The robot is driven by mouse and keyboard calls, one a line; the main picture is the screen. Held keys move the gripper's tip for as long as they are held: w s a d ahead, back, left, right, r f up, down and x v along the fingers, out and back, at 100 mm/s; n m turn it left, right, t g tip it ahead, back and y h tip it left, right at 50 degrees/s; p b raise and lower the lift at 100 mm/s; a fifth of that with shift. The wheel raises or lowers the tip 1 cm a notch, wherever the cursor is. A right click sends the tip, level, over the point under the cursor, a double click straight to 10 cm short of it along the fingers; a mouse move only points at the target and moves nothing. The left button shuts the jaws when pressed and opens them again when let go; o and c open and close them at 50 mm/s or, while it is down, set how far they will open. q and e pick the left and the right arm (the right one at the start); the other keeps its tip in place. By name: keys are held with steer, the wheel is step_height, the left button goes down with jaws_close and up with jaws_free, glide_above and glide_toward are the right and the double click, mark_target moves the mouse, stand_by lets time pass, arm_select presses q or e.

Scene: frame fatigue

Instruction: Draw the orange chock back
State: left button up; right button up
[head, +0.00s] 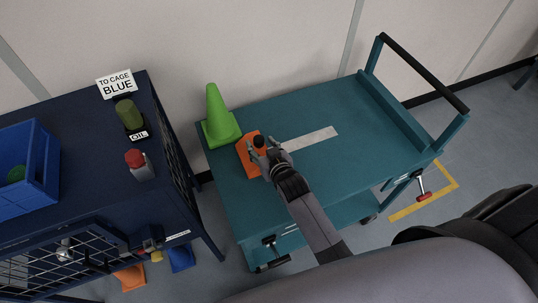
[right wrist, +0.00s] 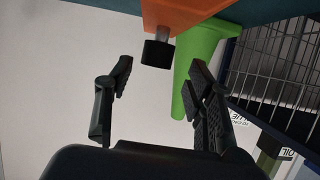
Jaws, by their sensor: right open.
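The orange chock (head: 244,158) sits on the teal cart's top (head: 345,110), near its left end and beside a green cone. It has a black knob (head: 259,141) on a short grey stem. My right gripper (head: 262,154) is over the chock in the head view and hides part of it. In the right wrist view the chock (right wrist: 183,14) is at the top edge, and its knob (right wrist: 157,53) lies between the lines of my open right fingers (right wrist: 160,75), touching neither. My left gripper is not in view.
The green cone (head: 218,115) stands just behind the chock. A navy cabinet (head: 85,170) with a blue bin (head: 40,165) and bottles is at the left. Orange (head: 130,278) and blue (head: 181,258) pieces lie below it. The cart's right side is clear around a white strip (head: 310,139).

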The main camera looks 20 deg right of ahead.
steer(key=v, duration=0.7)
steer(key=shift+s+r, duration=0.2)
steer(key=shift+s, duration=0.15)
